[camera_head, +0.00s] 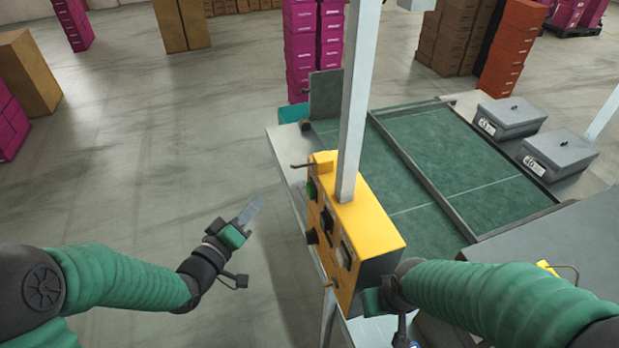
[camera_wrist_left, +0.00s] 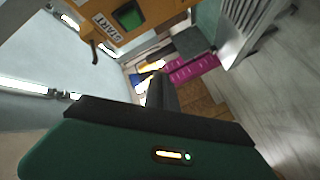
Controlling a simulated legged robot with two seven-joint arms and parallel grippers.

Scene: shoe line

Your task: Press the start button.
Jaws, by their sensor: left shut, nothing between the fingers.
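The yellow control box (camera_head: 375,228) is fixed to a pale post beside the conveyor, its button face turned left. The green start button (camera_head: 311,190) is near the far end of that face. In the left wrist view the start button (camera_wrist_left: 128,16) shows as a green square beside a START label (camera_wrist_left: 107,22). My left gripper (camera_head: 254,207) is shut and empty, left of the box and apart from it. Its narrow fingers (camera_wrist_left: 160,92) also show in the left wrist view. My right gripper (camera_head: 373,302) is by the box's near end; its fingers are hidden.
A lever (camera_head: 302,165) sticks out left from the box's far end. The conveyor with green mats (camera_head: 460,160) runs behind it, with two grey lidded boxes (camera_head: 512,115) (camera_head: 560,152) at right. Magenta cartons (camera_head: 314,45) stand beyond.

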